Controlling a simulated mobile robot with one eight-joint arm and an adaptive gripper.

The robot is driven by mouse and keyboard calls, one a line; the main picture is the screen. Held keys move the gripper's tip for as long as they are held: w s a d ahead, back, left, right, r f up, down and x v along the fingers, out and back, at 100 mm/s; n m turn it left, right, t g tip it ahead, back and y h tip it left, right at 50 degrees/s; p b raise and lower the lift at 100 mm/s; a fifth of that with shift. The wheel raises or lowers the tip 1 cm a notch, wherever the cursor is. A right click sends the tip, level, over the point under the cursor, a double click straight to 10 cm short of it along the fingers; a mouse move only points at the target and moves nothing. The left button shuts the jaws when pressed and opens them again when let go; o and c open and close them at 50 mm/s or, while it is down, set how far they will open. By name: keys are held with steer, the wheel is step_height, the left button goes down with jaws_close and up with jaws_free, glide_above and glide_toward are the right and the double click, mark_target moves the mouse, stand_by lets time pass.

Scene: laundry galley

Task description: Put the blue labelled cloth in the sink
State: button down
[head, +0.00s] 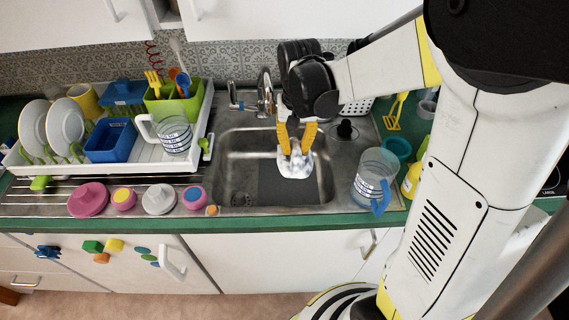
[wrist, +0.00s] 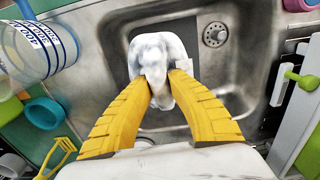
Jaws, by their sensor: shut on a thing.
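A crumpled white cloth with blue-grey patches (head: 295,164) hangs from my gripper (head: 296,139), whose yellow fingers point down over the sink. The wrist view also shows the cloth (wrist: 150,52) pinched between the fingertips of my gripper (wrist: 159,80). The steel sink (head: 232,147) lies below, with its drain at the basin's left in the head view. The cloth is over the basin; whether it touches the bottom I cannot tell. Any label on it is not clear.
A clear measuring jug (head: 371,175) stands right of the basin. A white dish rack (head: 150,158) with plates and a blue tub (head: 110,141) is on the left. Several toy pans and lids (head: 88,200) lie on the drainboard. The tap (head: 265,92) rises behind the basin.

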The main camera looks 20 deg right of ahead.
steer(key=f+b, duration=0.2)
steer(key=f, duration=0.2)
steer(key=f+b, duration=0.2)
steer(key=f, duration=0.3)
steer(key=w+f+b, duration=0.1)
steer(key=f, duration=0.3)
steer(key=shift+d+f+b, duration=0.15)
steer(key=shift+f+b, duration=0.2)
steer(key=shift+b, duration=0.05)
steer(key=shift+f+b, duration=0.9)
steer(key=shift+f, duration=1.25)
steer(key=shift+f, duration=0.15)
steer(key=c, duration=1.5)
jaws_free()
steer(key=shift+o, duration=0.6)
